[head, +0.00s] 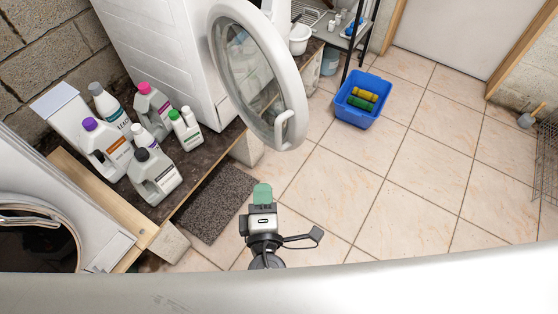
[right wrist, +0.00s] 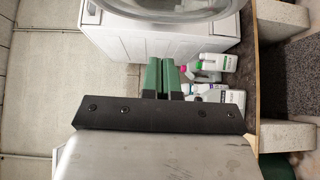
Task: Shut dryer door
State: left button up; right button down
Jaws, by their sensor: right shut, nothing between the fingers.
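The dryer door (head: 257,75) is a round white ring with a glass middle and a handle (head: 284,130) at its lower right. It stands swung open from the white dryer (head: 165,50). In the right wrist view the lower part of the door (right wrist: 180,8) shows at the top. My right gripper (head: 262,192) is below the door's handle in the head view, over the floor and apart from the door. Its green fingers are together with nothing between them, as the right wrist view (right wrist: 161,76) also shows. My left gripper is not in view.
Several detergent bottles (head: 152,172) stand on the dark shelf left of my right gripper. A second machine (head: 40,215) is at the lower left. A blue bin (head: 362,98), a grey mat (head: 215,203) and a wire basket (head: 546,160) are on the floor.

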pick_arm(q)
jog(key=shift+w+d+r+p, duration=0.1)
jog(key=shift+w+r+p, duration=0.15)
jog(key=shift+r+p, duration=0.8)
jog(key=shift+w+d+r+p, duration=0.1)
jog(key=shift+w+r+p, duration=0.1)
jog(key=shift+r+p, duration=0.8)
pick_arm(e)
jog(key=w+d, duration=0.2)
jog(key=w, duration=1.1)
jog(key=shift+d+r, duration=0.3)
jog(key=shift+d, duration=0.1)
jog(key=shift+w, duration=0.1)
